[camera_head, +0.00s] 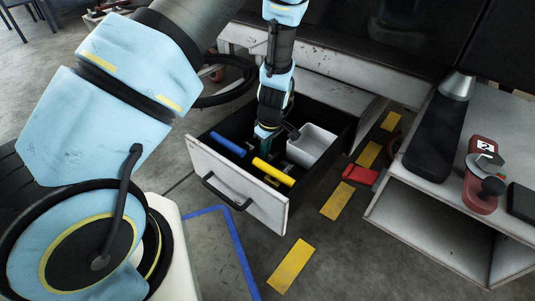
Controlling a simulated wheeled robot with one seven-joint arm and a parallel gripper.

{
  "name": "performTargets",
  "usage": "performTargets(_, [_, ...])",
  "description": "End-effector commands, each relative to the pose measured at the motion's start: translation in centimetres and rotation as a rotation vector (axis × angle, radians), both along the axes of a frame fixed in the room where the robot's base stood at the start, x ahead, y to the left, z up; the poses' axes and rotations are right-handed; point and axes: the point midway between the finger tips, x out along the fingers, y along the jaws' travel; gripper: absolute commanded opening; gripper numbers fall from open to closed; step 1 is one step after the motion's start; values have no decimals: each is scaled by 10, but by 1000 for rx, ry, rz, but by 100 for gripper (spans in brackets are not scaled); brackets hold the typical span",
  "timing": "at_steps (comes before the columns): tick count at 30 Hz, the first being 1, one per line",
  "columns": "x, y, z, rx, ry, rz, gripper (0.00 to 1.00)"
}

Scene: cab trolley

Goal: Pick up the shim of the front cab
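My gripper (267,131) reaches down into an open drawer (237,185) with a white front and a dark handle. Its fingertips are at a small dark green thing (265,145), and I cannot tell whether they touch it or hold it. A blue bar (228,144) lies to the left of the gripper and a yellow bar (273,171) lies nearer the drawer front. A pale grey bin (313,145) stands in the drawer on the right. I cannot tell which of these things is the shim of the front cab.
A red object (360,175) lies on the floor right of the drawer, among yellow floor stripes (292,266). A white open-fronted cabinet (430,225) stands at the right, with a red device (481,192) on top. A blue line (236,250) marks the floor in front.

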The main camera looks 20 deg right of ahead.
Motion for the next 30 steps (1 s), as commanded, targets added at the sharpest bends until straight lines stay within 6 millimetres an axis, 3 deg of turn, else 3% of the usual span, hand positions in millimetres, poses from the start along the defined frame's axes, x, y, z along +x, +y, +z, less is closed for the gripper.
performTargets(5, [0, 0, 11, -1, 0, 0, 0])
performTargets(18, [0, 0, 90, -1, 0, -1, 0])
performTargets(23, [0, 0, 100, 0, -1, 0, 0])
performTargets(30, [0, 0, 100, 0, -1, 0, 0])
